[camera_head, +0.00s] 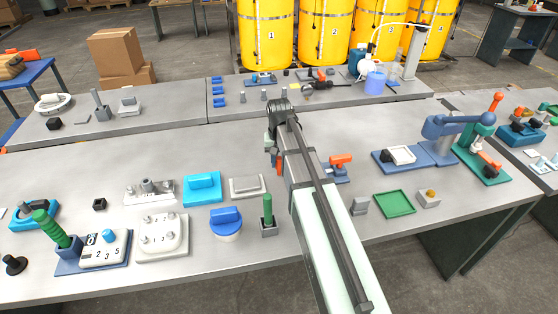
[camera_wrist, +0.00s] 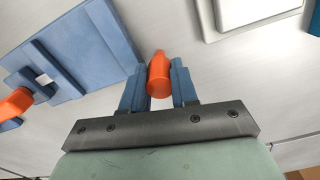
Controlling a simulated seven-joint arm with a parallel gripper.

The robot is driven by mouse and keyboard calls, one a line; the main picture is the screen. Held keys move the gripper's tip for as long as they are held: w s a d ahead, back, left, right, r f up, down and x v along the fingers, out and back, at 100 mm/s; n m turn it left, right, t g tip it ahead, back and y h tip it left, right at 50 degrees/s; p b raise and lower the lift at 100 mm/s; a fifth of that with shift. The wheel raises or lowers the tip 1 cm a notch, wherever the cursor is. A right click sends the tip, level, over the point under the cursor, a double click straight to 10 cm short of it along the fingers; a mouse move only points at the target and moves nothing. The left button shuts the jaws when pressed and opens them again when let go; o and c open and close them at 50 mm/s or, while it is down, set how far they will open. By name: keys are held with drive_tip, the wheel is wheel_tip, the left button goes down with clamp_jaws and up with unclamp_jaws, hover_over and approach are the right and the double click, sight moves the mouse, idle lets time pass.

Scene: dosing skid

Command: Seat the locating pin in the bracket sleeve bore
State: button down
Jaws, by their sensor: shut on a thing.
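My gripper (camera_wrist: 158,88) is shut on an orange pin (camera_wrist: 159,74), which sits between its two blue fingers in the wrist view. In the head view my gripper (camera_head: 274,150) hangs above the bench near its middle, with a bit of orange showing at the fingers. A blue plate fixture (camera_wrist: 85,50) with a small blue block and another orange part lies to the left in the wrist view. In the head view a blue fixture with an orange handle (camera_head: 341,160) is partly hidden behind my arm. I cannot tell for sure which part is the bracket sleeve; its bore is not clearly visible.
A grey-and-white plate (camera_head: 247,186), a light-blue block (camera_head: 202,189), a blue-capped round pot (camera_head: 226,222) and a green post (camera_head: 268,209) stand left of my arm. A green tray (camera_head: 395,204) lies to the right.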

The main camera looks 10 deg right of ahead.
sight(279, 158)
drive_tip(key=shift+f, duration=0.15)
drive_tip(key=c, duration=0.9)
unclamp_jaws()
drive_tip(key=shift+o, duration=0.2)
wheel_tip(279, 158, up, 12)
drive_tip(key=shift+o, duration=0.4)
drive_tip(key=shift+r, duration=0.2)
